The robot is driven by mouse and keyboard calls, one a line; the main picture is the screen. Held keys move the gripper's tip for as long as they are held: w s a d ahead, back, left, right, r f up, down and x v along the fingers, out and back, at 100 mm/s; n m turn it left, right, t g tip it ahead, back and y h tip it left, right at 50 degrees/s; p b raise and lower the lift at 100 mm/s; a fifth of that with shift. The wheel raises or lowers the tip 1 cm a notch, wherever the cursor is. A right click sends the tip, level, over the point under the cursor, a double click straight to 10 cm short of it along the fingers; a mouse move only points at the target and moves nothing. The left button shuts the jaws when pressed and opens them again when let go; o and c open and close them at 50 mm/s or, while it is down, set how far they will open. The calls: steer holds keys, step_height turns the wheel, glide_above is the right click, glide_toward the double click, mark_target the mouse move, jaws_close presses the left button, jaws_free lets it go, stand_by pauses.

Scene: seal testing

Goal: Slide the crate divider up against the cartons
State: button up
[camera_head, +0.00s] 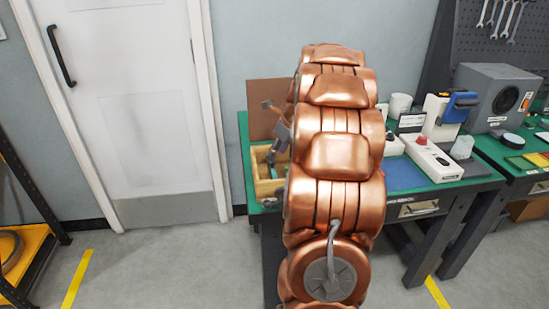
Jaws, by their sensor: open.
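A light wooden crate (268,188) stands on the left end of the green bench top, partly hidden behind my copper-coloured arm. A small teal and dark shape shows inside it, too small to make out. I cannot pick out the divider or the cartons for certain. Grey parts at the left edge of my arm, above the crate, look like my gripper (281,132). It is open, with most of it hidden by the arm. I cannot tell whether it touches anything in the crate.
A brown panel (266,108) stands upright behind the crate. A white door (128,110) is at left.

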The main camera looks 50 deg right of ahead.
mark_target(272, 170)
steer(key=shift+x, duration=1.8)
jaws_close()
